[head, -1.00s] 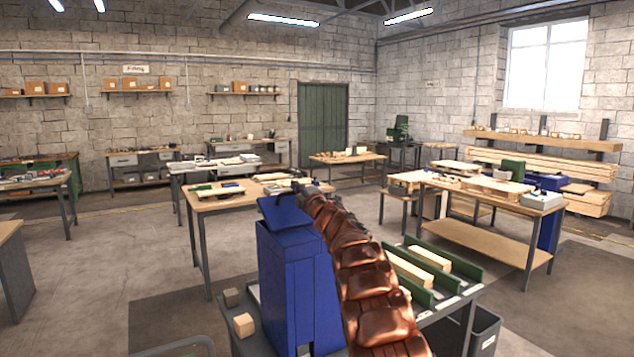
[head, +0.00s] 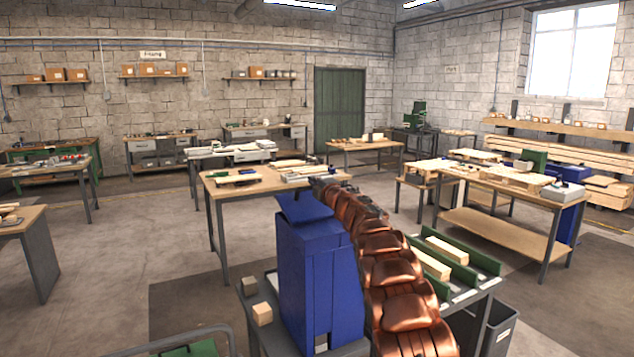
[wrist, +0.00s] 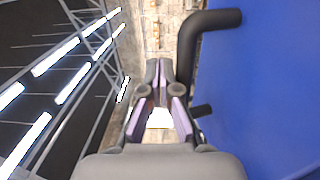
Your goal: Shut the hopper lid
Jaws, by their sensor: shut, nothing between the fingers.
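The blue hopper (head: 315,275) stands upright on a grey cart in the head view. Its blue lid (head: 303,208) is raised and tilted at the top. In the wrist view the blue lid panel (wrist: 265,90) fills the right side, with a dark bent handle (wrist: 187,50) along its left edge. My gripper (wrist: 160,72) is shut and empty, its fingertips just left of the handle; I cannot tell if they touch it. In the head view, my gripper (head: 321,184) is small and dark at the lid's upper edge, and my arm hides part of the hopper's right side.
Wooden blocks (head: 262,313) lie on the cart left of the hopper. Green-walled channels (head: 470,258) with wooden pieces lie to its right. A dark bin (head: 497,330) stands at the lower right. A wooden workbench (head: 255,188) stands behind. Open floor (head: 120,250) lies to the left.

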